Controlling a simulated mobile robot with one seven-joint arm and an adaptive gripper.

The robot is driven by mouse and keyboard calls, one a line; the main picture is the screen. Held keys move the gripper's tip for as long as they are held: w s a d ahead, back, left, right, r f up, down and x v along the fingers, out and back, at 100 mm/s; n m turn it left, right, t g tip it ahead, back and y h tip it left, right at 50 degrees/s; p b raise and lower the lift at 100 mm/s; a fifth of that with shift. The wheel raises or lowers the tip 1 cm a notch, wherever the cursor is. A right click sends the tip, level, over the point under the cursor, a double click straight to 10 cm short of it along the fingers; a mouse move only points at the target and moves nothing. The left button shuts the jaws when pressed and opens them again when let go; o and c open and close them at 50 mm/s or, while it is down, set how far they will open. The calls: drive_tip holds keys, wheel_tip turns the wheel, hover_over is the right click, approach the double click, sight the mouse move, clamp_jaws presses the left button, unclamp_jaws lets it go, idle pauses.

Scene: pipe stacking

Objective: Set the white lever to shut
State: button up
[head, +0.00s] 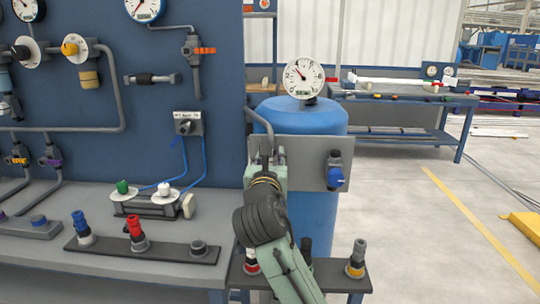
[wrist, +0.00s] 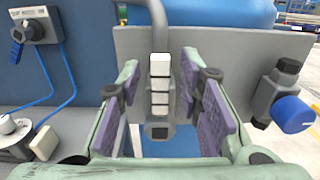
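The white lever (wrist: 160,78) is a ribbed upright handle on a grey valve body in the middle of the wrist view. It points up, in front of a grey pipe and a grey plate. My gripper (wrist: 160,90) is open, with one purple-padded finger on each side of the lever. Gaps show between the lever and both fingers. In the head view my gripper (head: 267,160) is at the plate in front of the blue tank, and the arm hides the lever there.
A blue-knobbed valve (wrist: 290,112) sits to the right on the same grey plate (head: 301,150). The blue tank (head: 312,218) stands behind. At left, a workbench (head: 75,262) carries a box with green and white knobs (head: 164,188) and several coloured valves.

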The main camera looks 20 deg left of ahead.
drive_tip(key=shift+w, duration=0.2)
drive_tip(key=shift+c, duration=0.2)
clamp_jaws()
idle(0.6)
